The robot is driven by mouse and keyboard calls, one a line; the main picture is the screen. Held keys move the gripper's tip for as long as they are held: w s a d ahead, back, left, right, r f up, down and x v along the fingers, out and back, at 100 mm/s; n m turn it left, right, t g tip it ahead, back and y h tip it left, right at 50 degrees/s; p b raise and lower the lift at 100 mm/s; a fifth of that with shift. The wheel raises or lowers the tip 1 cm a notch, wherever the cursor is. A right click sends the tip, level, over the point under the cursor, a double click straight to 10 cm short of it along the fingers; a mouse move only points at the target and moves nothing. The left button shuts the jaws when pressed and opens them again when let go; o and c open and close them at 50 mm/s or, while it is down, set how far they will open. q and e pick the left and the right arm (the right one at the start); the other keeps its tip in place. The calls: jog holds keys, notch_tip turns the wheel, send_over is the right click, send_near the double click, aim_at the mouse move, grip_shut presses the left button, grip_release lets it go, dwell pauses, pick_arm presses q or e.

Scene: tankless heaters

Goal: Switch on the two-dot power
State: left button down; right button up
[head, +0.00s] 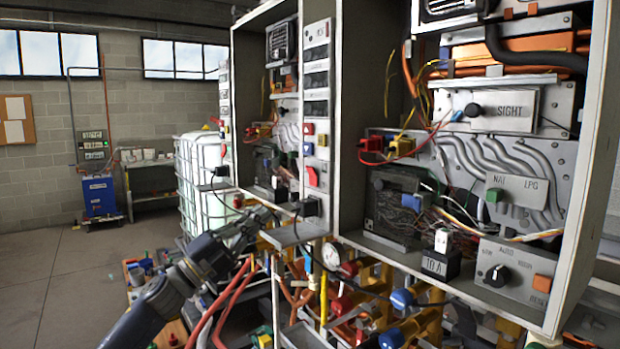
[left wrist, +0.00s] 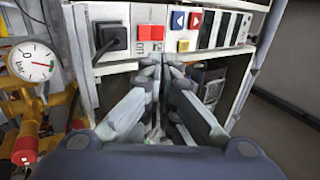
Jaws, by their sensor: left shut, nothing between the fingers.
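The white control strip (head: 317,100) runs down the edge of the left heater cabinet. It carries a red switch (head: 312,177), which also shows in the left wrist view (left wrist: 150,33), and a black plug (head: 308,207) below it. Blue and red arrow buttons (left wrist: 178,20) and a yellow button (left wrist: 183,45) sit beside the switch in the wrist view. I cannot make out any two-dot mark. My left gripper (head: 272,214) is shut and empty, just in front of the left cabinet's lower part. In the wrist view its fingertips (left wrist: 165,68) point near the strip's edge; contact is unclear. My right gripper is out of view.
The right cabinet (head: 350,120) holds a SIGHT panel (head: 503,110), a NAT/LPG panel (head: 517,195) and a dial (head: 497,275). Valves, hoses and a gauge (head: 331,256) crowd below. A white tank (head: 200,185) stands behind. Open floor (head: 60,270) lies left.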

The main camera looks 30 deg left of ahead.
pick_arm(q)
jog(key=p, duration=0.7)
send_near(313, 170)
jog(key=x, duration=0.5)
jog(key=shift+w+r, duration=0.2)
jog(key=shift+r, duration=0.05)
jog(key=shift+w+d+r+p, duration=0.15)
jog(key=shift+w+d+p, duration=0.2)
jog(key=shift+w, duration=0.35)
jog(key=shift+w+r, duration=0.1)
jog(key=shift+r, duration=0.1)
jog(key=shift+w+d+r, duration=0.1)
jog(key=shift+w+r, duration=0.05)
jog(key=shift+w, duration=0.05)
